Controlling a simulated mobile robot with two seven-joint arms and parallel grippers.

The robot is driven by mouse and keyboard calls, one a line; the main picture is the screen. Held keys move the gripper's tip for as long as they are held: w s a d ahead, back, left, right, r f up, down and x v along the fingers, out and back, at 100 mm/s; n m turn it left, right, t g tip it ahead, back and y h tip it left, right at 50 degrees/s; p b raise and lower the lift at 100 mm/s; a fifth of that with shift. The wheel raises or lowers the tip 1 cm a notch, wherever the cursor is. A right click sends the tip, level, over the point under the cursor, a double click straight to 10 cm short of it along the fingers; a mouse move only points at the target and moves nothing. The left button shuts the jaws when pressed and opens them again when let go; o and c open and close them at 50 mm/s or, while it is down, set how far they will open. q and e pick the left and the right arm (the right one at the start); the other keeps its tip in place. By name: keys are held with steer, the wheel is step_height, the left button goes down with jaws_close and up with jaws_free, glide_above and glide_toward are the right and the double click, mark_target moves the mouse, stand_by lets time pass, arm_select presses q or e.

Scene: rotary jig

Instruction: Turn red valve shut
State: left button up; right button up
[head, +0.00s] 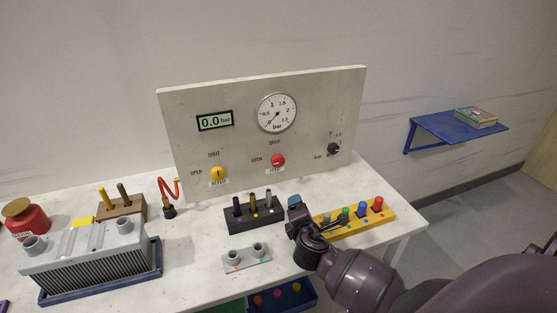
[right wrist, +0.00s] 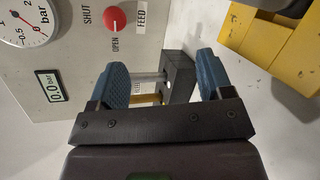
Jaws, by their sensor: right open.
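The red valve (head: 277,160) is a round knob on the upright grey panel (head: 335,105), with SHUT above, OPEN to its left and a FEED label below. It also shows in the right wrist view (right wrist: 116,19), at the top, with a small pale mark that seems to be on the OPEN side. My right gripper (head: 294,202) is over the table, in front of and below the valve, apart from it. In the right wrist view its two blue fingers (right wrist: 162,67) are spread with nothing gripped. My left gripper is not in view.
A dark block (head: 253,218) with upright pegs stands near my right gripper, and a yellow rack (head: 372,216) with coloured pegs is to its right. The panel also has a yellow knob (head: 218,173), a black knob (head: 334,149), a gauge (head: 277,113) and a display (head: 214,121) reading 0.0 bar.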

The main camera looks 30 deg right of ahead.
mark_target(279, 163)
steer(key=w+d+r+n+t, duration=0.1)
steer(key=w+n, duration=0.2)
steer(key=w, duration=0.3)
steer(key=w+d+r+n+t+y, duration=0.1)
steer(key=w+d+n, duration=0.1)
steer(key=w+n, duration=0.2)
steer(key=w+d+r+n+t, duration=0.1)
steer(key=w+d+n+t, duration=0.1)
steer(key=w, duration=0.6)
steer(key=shift+d+r+n+y+b, duration=0.1)
steer(key=shift+r+n+y+b, duration=0.25)
steer(key=shift+n, duration=0.35)
steer(key=shift+w+d+f, duration=0.1)
steer(key=shift+w+d, duration=0.05)
steer(key=shift+w, duration=0.5)
steer(key=shift+w+d, duration=0.1)
steer(key=shift+w, duration=0.1)
steer(key=c, duration=0.9)
